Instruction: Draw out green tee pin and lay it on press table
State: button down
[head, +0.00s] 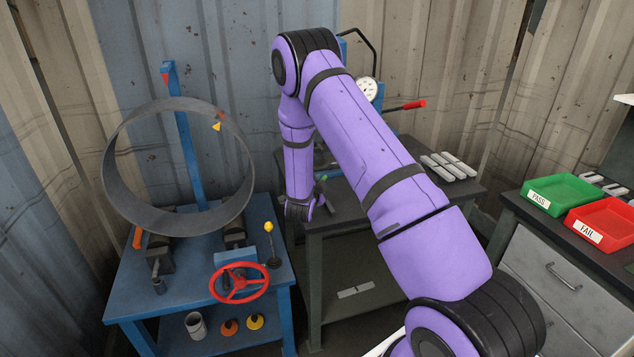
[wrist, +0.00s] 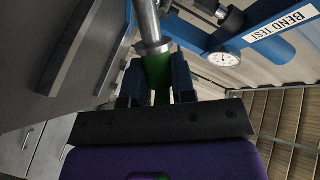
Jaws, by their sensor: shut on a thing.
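The green tee pin (wrist: 159,72) shows in the wrist view as a green piece between the two fingers of my gripper (wrist: 157,82). My gripper is shut on it. A grey steel rod with a collar (wrist: 152,30) lines up just beyond the green piece; I cannot tell whether it is the pin's shaft or part of the press. In the head view my gripper (head: 321,190) is at the left end of the press table (head: 345,218), and a small bit of green shows there. The pin's far end is hidden.
Grey test pieces (head: 449,166) lie on the right of the press table. A dial gauge (head: 368,89) and a red-tipped lever (head: 410,105) stand behind my arm. A blue bench with a large pipe ring (head: 108,190) is at left. Green (head: 562,194) and red trays (head: 604,222) are at right.

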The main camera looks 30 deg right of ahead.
jog(key=shift+f, duration=2.7)
jog(key=c, duration=0.9)
grip_release()
jog(key=shift+o, duration=0.2)
jog(key=v, duration=1)
jog(key=shift+s+a, duration=0.25)
jog(key=shift+a, duration=0.1)
jog(key=shift+r, duration=0.1)
